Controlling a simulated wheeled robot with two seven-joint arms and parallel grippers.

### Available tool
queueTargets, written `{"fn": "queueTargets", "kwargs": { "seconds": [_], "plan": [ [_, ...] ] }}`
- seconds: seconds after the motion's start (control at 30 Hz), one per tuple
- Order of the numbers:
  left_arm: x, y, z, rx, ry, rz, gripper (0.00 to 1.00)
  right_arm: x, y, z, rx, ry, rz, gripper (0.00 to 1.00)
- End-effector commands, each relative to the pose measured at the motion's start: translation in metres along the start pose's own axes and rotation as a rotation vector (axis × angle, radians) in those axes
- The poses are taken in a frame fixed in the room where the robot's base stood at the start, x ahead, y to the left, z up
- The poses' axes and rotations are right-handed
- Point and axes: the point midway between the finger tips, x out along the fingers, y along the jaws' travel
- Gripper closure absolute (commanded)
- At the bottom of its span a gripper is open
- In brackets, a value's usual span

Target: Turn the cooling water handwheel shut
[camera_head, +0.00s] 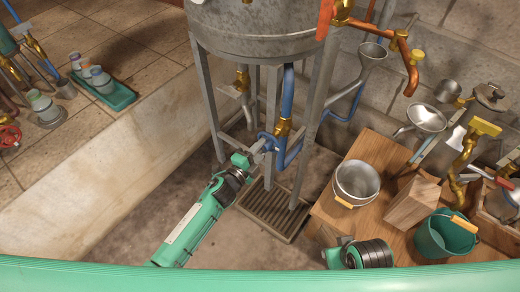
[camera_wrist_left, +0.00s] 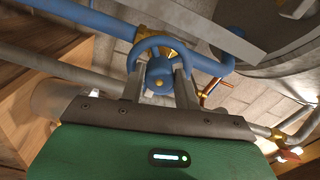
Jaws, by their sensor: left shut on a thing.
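The blue cooling water handwheel (camera_head: 267,142) sits on a brass valve in the blue pipe under the metal tank. My left gripper (camera_head: 258,147) reaches it from the lower left. In the left wrist view the handwheel (camera_wrist_left: 160,42) faces me, with its round blue hub in the middle. The two grey fingers of my left gripper (camera_wrist_left: 161,72) stand on either side of the hub and are shut on the wheel. The fingers cover parts of the rim. My right gripper is not seen; only a green and black part of my right arm shows at the bottom.
The metal tank (camera_head: 255,30) stands on grey legs close around the valve, above a floor grate (camera_head: 272,208). A wooden table (camera_head: 330,212) at the right holds a metal bucket (camera_head: 356,182), a green bucket (camera_head: 446,236) and several tools. A red handwheel (camera_head: 9,136) is far left.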

Motion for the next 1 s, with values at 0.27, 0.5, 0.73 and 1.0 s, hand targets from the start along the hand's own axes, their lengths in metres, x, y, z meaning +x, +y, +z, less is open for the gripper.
{"fn": "queueTargets", "kwargs": {
  "seconds": [0.27, 0.5, 0.73, 1.0],
  "plan": [
    [-0.001, 0.001, 0.0, 0.001, 0.001, 0.002, 0.47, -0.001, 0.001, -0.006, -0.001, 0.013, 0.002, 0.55],
    [0.0, 0.001, 0.0, 0.0, 0.0, 0.001, 0.47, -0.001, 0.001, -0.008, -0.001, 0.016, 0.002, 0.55],
    [-0.019, 0.001, 0.0, -0.001, 0.0, 0.002, 0.47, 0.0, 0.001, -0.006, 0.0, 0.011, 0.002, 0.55],
    [-0.075, 0.002, 0.0, -0.001, 0.0, 0.004, 0.47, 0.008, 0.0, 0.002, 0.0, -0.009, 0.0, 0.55]
  ]
}}
